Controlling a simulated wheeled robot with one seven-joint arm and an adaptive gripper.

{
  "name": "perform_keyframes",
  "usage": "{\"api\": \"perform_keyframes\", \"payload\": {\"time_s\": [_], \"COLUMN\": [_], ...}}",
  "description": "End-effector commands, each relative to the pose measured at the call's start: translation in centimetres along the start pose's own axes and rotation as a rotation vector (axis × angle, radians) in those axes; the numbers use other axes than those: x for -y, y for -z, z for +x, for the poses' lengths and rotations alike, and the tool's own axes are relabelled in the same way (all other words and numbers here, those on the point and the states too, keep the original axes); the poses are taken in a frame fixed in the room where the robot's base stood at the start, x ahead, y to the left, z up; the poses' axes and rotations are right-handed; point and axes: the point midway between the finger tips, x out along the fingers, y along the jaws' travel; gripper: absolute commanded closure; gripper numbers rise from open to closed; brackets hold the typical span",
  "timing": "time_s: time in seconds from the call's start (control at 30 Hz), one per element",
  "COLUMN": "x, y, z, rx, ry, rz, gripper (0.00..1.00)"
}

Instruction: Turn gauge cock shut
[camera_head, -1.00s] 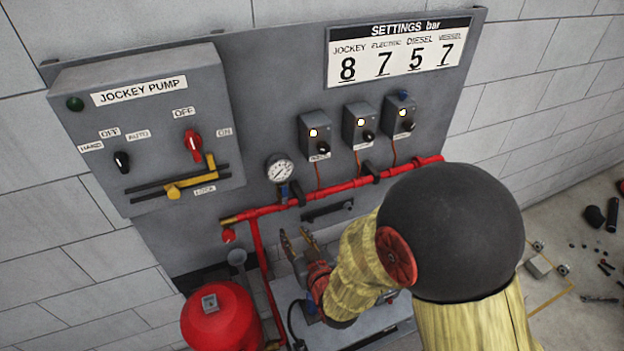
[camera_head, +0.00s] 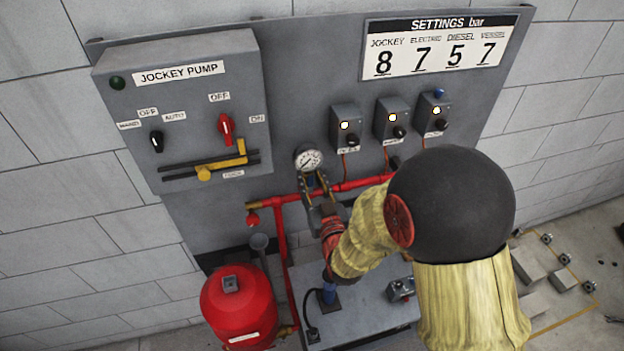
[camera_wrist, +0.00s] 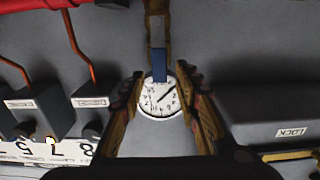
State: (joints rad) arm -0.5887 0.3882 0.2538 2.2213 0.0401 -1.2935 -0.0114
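The white round pressure gauge (camera_head: 309,158) stands above the red pipe on the grey panel. A blue lever, which looks like the gauge cock's handle (camera_wrist: 159,65), sits at the gauge's stem in the wrist view, in line with the stem. My gripper (camera_head: 315,184) is just below the gauge in front of the pipe. In the wrist view my gripper (camera_wrist: 160,75) is open, its two fingers apart on either side of the gauge face and lever. I cannot tell whether a finger touches the lever. In the head view the fingers mostly hide the cock.
The red pipe (camera_head: 350,185) runs across the panel behind my gripper. The jockey pump box (camera_head: 185,110) is to the left, and several small switch boxes (camera_head: 392,119) are to the right. A red vessel (camera_head: 242,305) stands below left.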

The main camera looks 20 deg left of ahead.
Motion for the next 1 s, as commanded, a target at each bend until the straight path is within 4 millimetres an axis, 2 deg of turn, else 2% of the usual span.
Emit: {"api": "perform_keyframes", "payload": {"time_s": [0.27,0.83,1.0], "x": [-0.01,-0.01,-0.01], "y": [-0.02,-0.02,-0.02], "z": [0.2,0.19,0.19], "rx": [0.001,0.001,0.001], "ry": [0.0,0.0,0.0], "rz": [0.0,0.0,0.0], "gripper": [0.67,0.99,1.0]}}
